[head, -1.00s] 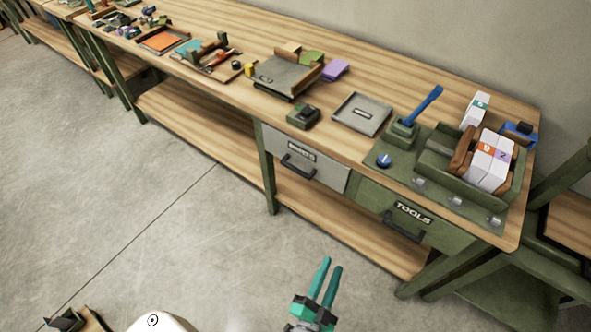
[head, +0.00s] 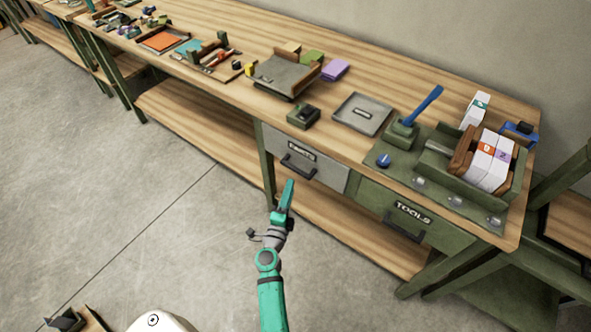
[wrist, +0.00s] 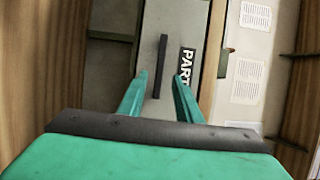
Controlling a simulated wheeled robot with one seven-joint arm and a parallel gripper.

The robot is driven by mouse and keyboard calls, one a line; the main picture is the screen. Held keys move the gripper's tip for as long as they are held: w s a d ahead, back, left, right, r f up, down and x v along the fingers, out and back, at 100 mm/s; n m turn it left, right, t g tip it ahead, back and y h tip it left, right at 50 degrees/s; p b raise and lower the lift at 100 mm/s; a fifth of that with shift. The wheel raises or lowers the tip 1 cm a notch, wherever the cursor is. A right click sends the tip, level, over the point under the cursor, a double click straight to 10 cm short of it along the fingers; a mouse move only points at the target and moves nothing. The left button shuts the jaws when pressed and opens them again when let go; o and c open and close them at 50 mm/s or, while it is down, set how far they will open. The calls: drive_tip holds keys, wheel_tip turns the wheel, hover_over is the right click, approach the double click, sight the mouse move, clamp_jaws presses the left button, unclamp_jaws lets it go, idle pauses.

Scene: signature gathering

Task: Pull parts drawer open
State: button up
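The parts drawer (head: 322,172) is a grey front under the workbench top, shut flush, with a dark bar handle (head: 297,166) and a label reading PARTS. In the wrist view the drawer (wrist: 180,22) stands ahead with its handle (wrist: 160,66) between my two teal fingers, a little beyond their tips. My gripper (head: 289,183) is just below and in front of the handle in the head view. In the wrist view my gripper (wrist: 158,82) is open, its fingers apart on either side of the handle line, with nothing held.
A green drawer marked TOOLS (head: 405,213) is to the right. A wooden lower shelf (head: 200,125) runs underneath.

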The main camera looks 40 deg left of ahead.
sight(296, 168)
drive_tip(key=x, duration=0.9)
drive_tip(key=shift+w+a, duration=0.1)
drive_tip(key=shift+w, duration=0.2)
clamp_jaws()
